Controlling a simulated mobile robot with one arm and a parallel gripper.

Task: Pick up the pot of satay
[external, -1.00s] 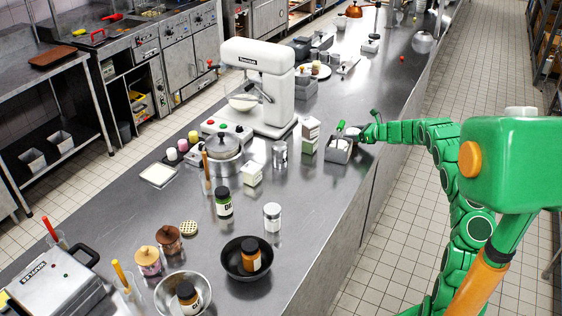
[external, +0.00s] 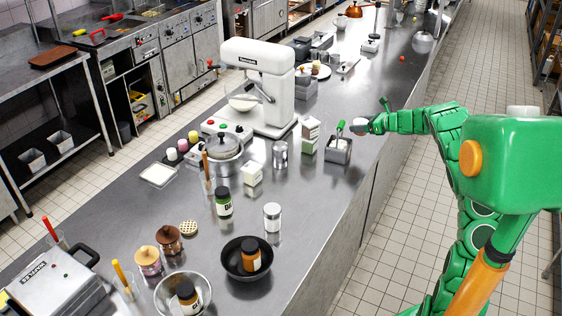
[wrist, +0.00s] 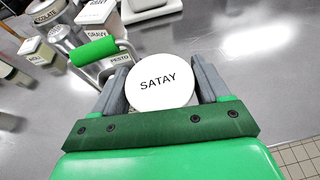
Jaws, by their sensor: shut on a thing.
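The pot of satay (wrist: 160,82) has a round white lid with SATAY on it, seen from above in the wrist view. My gripper (wrist: 155,88) is shut on it, with one grey finger on each side. In the external view the pot (external: 358,125) shows as a small white shape at the end of my arm. It is held above the counter, just right of a grey metal bin (external: 338,156). The lower part of the pot is hidden in the wrist view.
A green-handled tool (wrist: 93,50) stands close to the left finger. Cartons and a tin (external: 280,154) stand left of the bin, with a white stand mixer (external: 262,90) behind. The counter to the right of the pot in the wrist view is clear (wrist: 255,80).

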